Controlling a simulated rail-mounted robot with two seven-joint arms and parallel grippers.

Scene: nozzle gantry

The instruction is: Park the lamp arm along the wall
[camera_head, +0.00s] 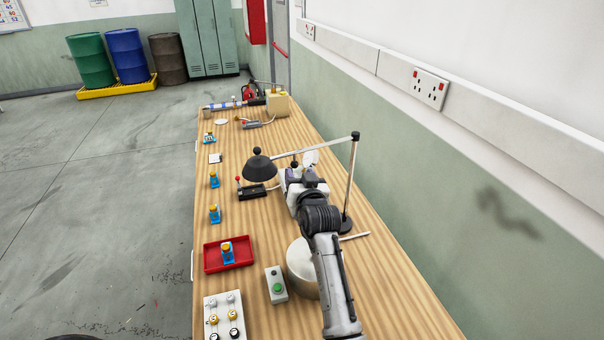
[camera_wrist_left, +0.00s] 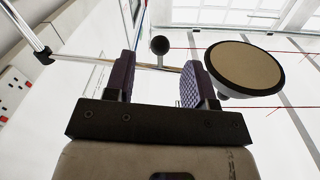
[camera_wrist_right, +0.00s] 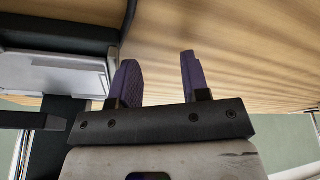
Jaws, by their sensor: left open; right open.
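The desk lamp has a black shade (camera_head: 260,167) and a thin pale lamp arm (camera_head: 325,144). The arm runs right to the top of a post (camera_head: 350,185), whose dark base (camera_head: 346,225) stands near the wall side of the bench. The shade hangs over the bench to the left. My left gripper (camera_head: 297,172) is open just below the arm. In the left wrist view, the arm and a black knob (camera_wrist_left: 159,45) show beyond the open fingers, with the shade's pale underside at right; contact is unclear. My right gripper (camera_wrist_right: 157,70) is open and empty in its wrist view.
The wall (camera_head: 440,170) runs along the bench's right side. A round white object (camera_head: 299,268) lies beside my left arm. A red tray (camera_head: 229,266), green-button box (camera_head: 277,284) and several blue-and-yellow parts line the left edge. A small black red-knobbed box (camera_head: 251,192) sits below the shade.

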